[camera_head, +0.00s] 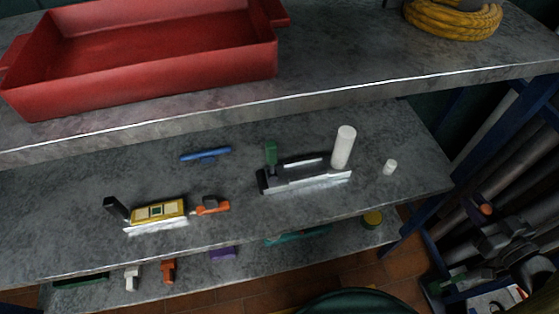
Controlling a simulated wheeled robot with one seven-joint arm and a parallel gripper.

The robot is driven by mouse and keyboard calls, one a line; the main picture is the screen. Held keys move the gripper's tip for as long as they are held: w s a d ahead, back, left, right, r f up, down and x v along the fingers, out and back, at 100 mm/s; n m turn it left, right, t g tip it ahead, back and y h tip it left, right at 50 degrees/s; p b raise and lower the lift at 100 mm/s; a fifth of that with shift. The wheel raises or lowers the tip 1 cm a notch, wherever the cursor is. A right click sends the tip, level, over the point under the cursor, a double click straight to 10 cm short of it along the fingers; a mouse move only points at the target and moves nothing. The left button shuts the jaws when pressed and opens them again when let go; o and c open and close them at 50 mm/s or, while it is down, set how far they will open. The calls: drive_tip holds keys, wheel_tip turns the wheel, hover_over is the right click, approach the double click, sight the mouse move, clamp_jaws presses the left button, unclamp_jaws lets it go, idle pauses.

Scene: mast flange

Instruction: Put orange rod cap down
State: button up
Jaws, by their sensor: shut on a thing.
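My gripper (491,225), dark grey, is at the right side of the head view, beyond the right end of the shelves. It is shut on a small orange piece, which looks like the orange rod cap (486,209); only its rounded end shows. The cap is held up, apart from the shelves. The fingers are small and dark here, so their exact hold on the cap is hard to see.
The middle grey shelf (80,190) carries a yellow tool (158,211), an orange-and-grey piece (212,205), a blue piece (206,154), a black tool (300,172) and a small white cylinder (390,167). A red bin (150,85) and yellow coil (452,20) stand above. Bare patches lie between.

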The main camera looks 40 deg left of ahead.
drive_tip(key=shift+w+a, duration=0.1)
drive_tip(key=b, duration=0.1)
hover_over(416, 159)
drive_tip(key=shift+a, duration=0.15)
drive_tip(key=f, duration=0.1)
drive_tip(key=f+b, duration=0.1)
drive_tip(key=f, duration=0.1)
drive_tip(key=shift+d, duration=0.25)
drive_tip(key=shift+f, duration=0.1)
wheel_tip(416, 159, down, 3)
drive_tip(key=shift+f+b, duration=0.15)
drive_tip(key=shift+b, duration=0.55)
drive_tip(key=shift+a+f, duration=0.2)
drive_tip(key=shift+f, duration=0.1)
drive_tip(key=shift+d, duration=0.1)
